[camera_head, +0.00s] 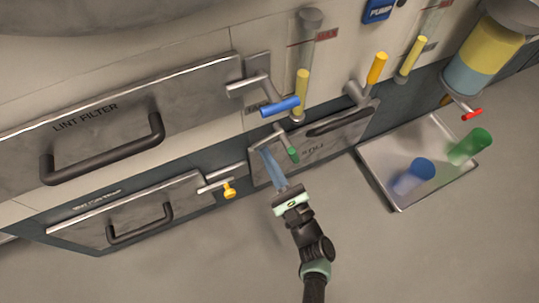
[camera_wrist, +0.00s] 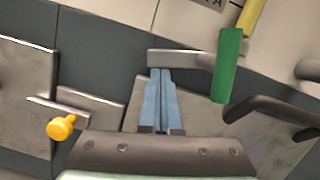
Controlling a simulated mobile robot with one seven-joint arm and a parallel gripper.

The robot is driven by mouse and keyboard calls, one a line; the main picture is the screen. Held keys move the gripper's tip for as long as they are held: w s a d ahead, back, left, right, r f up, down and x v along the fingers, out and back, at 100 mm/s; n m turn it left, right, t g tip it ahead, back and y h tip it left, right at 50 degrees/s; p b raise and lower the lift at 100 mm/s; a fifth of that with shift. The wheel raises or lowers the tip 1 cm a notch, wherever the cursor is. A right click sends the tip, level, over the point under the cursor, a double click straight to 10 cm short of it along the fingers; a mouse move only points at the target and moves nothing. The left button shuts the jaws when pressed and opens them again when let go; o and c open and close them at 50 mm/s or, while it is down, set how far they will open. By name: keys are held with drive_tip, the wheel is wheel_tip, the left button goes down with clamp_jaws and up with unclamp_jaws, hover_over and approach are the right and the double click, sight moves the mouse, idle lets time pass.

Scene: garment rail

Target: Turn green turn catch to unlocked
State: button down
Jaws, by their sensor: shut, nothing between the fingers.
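The green turn catch (camera_head: 293,155) sits at the upper left of the door lettered "STILL" (camera_head: 335,143). Its green grip points down and slightly right, and a metal bar runs left from it. In the wrist view the green grip (camera_wrist: 228,65) hangs right of my fingers, with the metal bar (camera_wrist: 180,58) across their tips. My gripper (camera_head: 265,151) is shut and empty, its blue fingers together. In the wrist view my fingertips (camera_wrist: 160,72) overlap the bar's lower edge, left of the green grip; I cannot tell whether they touch it.
A blue-handled catch (camera_head: 281,106) sits above left, by the lint filter door (camera_head: 200,90). A yellow-knobbed catch (camera_head: 229,189) is at lower left. A dark handle (camera_head: 340,120) crosses the still door. A tray (camera_head: 385,148) with blue and green cups lies right. The floor below is clear.

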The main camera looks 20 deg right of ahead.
drive_tip(key=shift+a+r, duration=0.25)
drive_tip(key=shift+r, duration=0.15)
drive_tip(key=shift+a+r+p, duration=0.1)
drive_tip(key=shift+r+p, duration=0.05)
drive_tip(key=shift+p, duration=0.2)
idle(0.3)
